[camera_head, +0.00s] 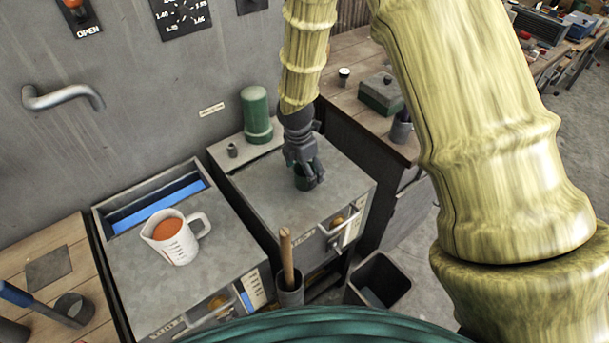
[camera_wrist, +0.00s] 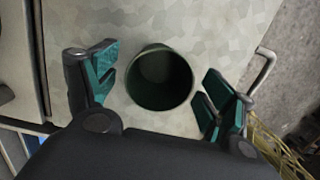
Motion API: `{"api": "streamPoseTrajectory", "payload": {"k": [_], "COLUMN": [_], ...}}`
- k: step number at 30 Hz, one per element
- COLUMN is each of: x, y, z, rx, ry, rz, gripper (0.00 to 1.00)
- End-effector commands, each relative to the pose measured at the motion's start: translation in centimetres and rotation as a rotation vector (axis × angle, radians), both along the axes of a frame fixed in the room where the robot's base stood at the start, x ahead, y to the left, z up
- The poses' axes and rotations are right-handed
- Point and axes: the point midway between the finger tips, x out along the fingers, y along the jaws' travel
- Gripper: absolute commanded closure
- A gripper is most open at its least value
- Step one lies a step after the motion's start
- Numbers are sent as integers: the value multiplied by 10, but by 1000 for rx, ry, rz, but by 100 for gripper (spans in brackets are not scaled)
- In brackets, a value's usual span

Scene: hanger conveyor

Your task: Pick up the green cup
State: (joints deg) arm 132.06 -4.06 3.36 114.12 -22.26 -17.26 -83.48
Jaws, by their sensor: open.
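The green cup (camera_wrist: 160,78) is dark green and stands upright on a grey metal cabinet top; in the wrist view I look down into its open mouth. In the head view the cup (camera_head: 304,180) is small and partly hidden by my gripper (camera_head: 308,170), which is right at it from above. In the wrist view my gripper (camera_wrist: 158,92) is open, with one finger left of the cup and the other right of it. A gap shows on the left side; the right finger is close to the cup's rim, and I cannot tell whether it touches.
The cabinet top (camera_head: 340,190) around the cup is mostly clear. A green cylinder (camera_head: 256,115) and a small grey piece (camera_head: 232,150) stand behind it. A white measuring jug (camera_head: 174,240) is on the left unit. A holder with a wooden handle (camera_head: 287,262) is in front, beside a dark bin (camera_head: 380,280).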

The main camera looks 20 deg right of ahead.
Motion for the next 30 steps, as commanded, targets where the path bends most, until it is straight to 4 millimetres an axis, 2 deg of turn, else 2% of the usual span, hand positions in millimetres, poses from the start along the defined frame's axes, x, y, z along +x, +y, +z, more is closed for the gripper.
{"api": "streamPoseTrajectory", "payload": {"k": [11,14,20,30], "x": [0,0,0,0], "y": [-1,-1,-1,-1], "z": [-7,-7,-7,-6], "rx": [-1,-1,-1,-1], "ry": [0,0,0,0], "rz": [0,0,0,0], "gripper": [17,32,68,68]}}
